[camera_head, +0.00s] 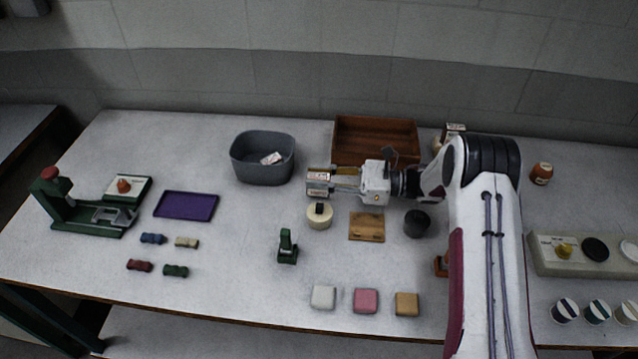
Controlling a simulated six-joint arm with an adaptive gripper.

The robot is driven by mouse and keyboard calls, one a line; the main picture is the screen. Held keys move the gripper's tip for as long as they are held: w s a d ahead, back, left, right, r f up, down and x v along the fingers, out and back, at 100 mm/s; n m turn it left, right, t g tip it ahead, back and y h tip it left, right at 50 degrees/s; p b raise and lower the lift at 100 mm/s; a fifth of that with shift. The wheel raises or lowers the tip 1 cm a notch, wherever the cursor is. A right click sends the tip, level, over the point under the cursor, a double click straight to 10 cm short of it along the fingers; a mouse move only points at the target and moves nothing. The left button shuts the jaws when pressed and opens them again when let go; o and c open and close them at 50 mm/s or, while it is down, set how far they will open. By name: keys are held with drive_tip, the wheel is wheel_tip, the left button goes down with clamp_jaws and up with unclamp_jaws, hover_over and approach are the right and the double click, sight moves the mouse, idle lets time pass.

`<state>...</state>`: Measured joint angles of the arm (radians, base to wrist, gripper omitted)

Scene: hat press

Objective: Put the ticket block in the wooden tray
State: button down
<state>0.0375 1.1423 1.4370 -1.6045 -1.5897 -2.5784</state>
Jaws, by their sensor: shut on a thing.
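The wooden tray (345,122) is a brown open box at the back middle of the table, partly hidden by my arm at its lower right. My gripper (330,182) points left, in front of the tray's lower left corner. It is shut on a small white and brown block with red print (317,176), which looks like the ticket block. The block is outside the tray, left of and in front of it. Its height above the table is hard to tell.
A grey bin (250,173) with a white printed item stands left of the block. A round cream-topped thing (319,221) lies just below the gripper, near a wooden board (366,238). A dark round thing (417,230) is right of that. A purple mat (186,206) lies left.

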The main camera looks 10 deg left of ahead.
drive_tip(key=shift+f, duration=1.15)
drive_tip(key=shift+f, duration=0.15)
drive_tip(key=c, duration=1.8)
unclamp_jaws()
